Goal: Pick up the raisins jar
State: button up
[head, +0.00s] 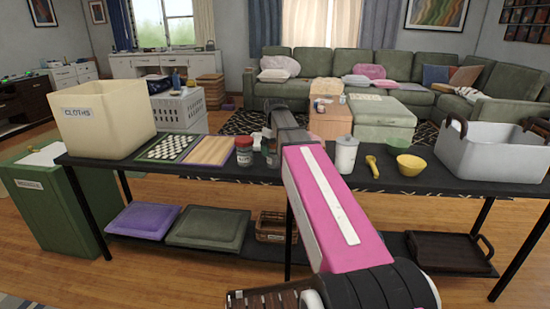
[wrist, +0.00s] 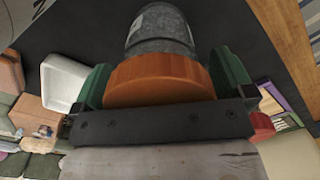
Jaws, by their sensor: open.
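A jar with a broad orange-brown lid (wrist: 160,80) and a grey, glassy body with a pale label (wrist: 158,28) is close in front of my gripper in the wrist view. The label's text cannot be read, so I cannot confirm that it holds raisins. My gripper (wrist: 165,82) is open, with one green finger on each side of the lid. I cannot tell whether the fingers touch it. In the head view my pink arm hides most of the gripper area.
The canister also shows in the wrist view (wrist: 62,82).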

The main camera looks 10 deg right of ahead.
jog(key=c, duration=0.8)
jog(key=shift+r, duration=0.1)
notch_tip(320, 180, up, 9)
jog(key=shift+r, duration=0.1)
jog(key=shift+r+n, duration=0.3)
jog(key=shift+n, duration=0.4)
jog(key=n, duration=0.4)
